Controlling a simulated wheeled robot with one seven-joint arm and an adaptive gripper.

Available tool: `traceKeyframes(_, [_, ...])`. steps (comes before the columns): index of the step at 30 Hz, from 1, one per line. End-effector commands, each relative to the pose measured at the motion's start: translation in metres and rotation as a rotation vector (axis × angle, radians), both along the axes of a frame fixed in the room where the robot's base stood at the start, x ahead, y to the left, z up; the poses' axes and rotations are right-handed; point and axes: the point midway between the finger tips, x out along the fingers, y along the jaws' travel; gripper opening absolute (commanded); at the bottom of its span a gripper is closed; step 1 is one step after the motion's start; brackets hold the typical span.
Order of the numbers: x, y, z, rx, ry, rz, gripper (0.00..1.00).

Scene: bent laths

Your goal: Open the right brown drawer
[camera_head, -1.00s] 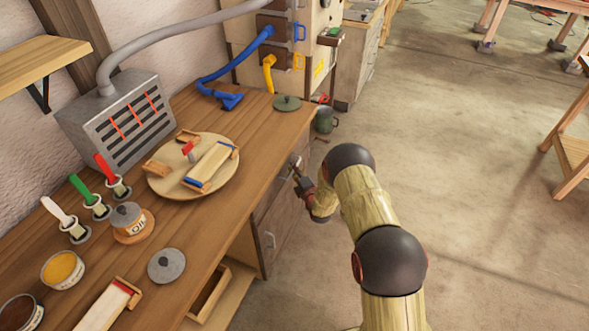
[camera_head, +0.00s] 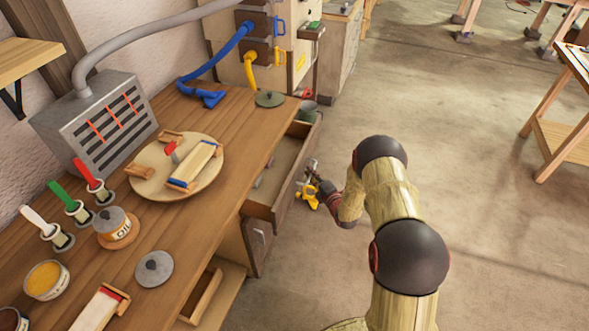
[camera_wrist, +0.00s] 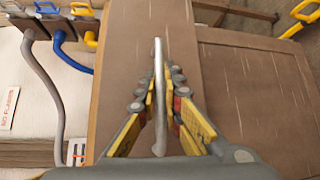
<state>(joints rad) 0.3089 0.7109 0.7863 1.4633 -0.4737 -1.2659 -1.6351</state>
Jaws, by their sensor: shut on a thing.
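The right brown drawer (camera_head: 294,176) under the workbench is pulled well out, and its inside shows in the head view with a few small things lying in it. My gripper (camera_head: 308,186) is in front of the drawer's face. In the wrist view, my gripper (camera_wrist: 158,98) is shut on the drawer's grey bar handle (camera_wrist: 158,60), with a finger on each side. The brown drawer front (camera_wrist: 122,75) lies behind the fingers. The handle is too small to make out clearly in the head view.
The workbench top (camera_head: 215,130) carries a round wooden board (camera_head: 140,184), an oil pot (camera_head: 118,228) and brushes. A green pot (camera_head: 308,112) stands beyond the drawer. The floor (camera_head: 440,130) to the right is clear.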

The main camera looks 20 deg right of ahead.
Motion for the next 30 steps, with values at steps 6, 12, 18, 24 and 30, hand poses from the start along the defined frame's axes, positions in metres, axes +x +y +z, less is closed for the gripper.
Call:
traceKeyframes(6, [-0.038,-0.053,-0.003,0.000,0.003,-0.007,0.00])
traceKeyframes(12, [-0.069,-0.096,-0.003,-0.001,0.003,-0.006,0.00])
traceKeyframes(18, [-0.095,-0.130,-0.003,0.000,0.003,-0.005,0.00])
traceKeyframes(24, [-0.111,-0.152,-0.003,0.000,0.004,-0.003,0.00])
traceKeyframes(30, [-0.118,-0.162,-0.002,0.000,0.004,-0.001,0.00])
